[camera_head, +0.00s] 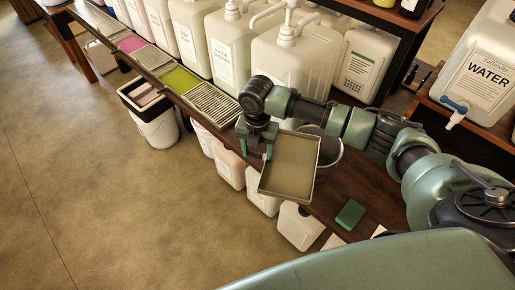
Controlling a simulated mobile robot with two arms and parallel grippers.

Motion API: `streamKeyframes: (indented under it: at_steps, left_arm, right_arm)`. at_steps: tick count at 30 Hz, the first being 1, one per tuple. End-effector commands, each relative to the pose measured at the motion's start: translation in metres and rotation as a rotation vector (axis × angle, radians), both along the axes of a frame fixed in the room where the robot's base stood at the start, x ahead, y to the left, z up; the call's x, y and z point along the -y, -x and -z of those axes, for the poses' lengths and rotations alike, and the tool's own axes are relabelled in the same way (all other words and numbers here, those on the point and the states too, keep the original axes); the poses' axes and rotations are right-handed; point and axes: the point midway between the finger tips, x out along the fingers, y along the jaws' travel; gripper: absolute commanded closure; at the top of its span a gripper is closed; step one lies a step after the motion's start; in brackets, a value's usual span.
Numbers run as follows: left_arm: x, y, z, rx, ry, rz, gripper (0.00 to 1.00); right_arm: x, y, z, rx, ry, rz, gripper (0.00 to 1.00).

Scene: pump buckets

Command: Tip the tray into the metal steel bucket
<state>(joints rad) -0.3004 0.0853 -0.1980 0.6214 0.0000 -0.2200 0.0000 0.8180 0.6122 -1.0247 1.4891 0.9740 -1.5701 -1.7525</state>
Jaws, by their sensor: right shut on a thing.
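The metal steel bucket (333,158) stands on the table behind and to the right of the tray. The tray hides much of the bucket, so I cannot see inside it. I cannot tell whether tray and bucket touch. My left gripper is not in view.
Large white pump containers (290,60) line the back of the table. Several jugs (298,226) stand below the table edge. A white bucket (158,130) is at left. A water container (480,75) stands at right.

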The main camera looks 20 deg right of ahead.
Motion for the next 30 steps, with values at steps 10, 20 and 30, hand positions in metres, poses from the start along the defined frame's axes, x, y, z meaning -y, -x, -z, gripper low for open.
streamKeyframes:
  at_steps: [10, 20, 30]
  left_arm:
    - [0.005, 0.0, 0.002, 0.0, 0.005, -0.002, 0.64]
    - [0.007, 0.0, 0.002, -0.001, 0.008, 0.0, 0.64]
    - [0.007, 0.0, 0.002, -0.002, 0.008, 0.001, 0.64]
  right_arm:
    - [0.003, -0.001, -0.012, -0.009, -0.062, -0.027, 0.99]
    - [0.008, -0.002, -0.034, -0.032, -0.175, -0.025, 0.99]
    - [0.006, -0.001, -0.033, -0.032, -0.17, -0.027, 0.99]
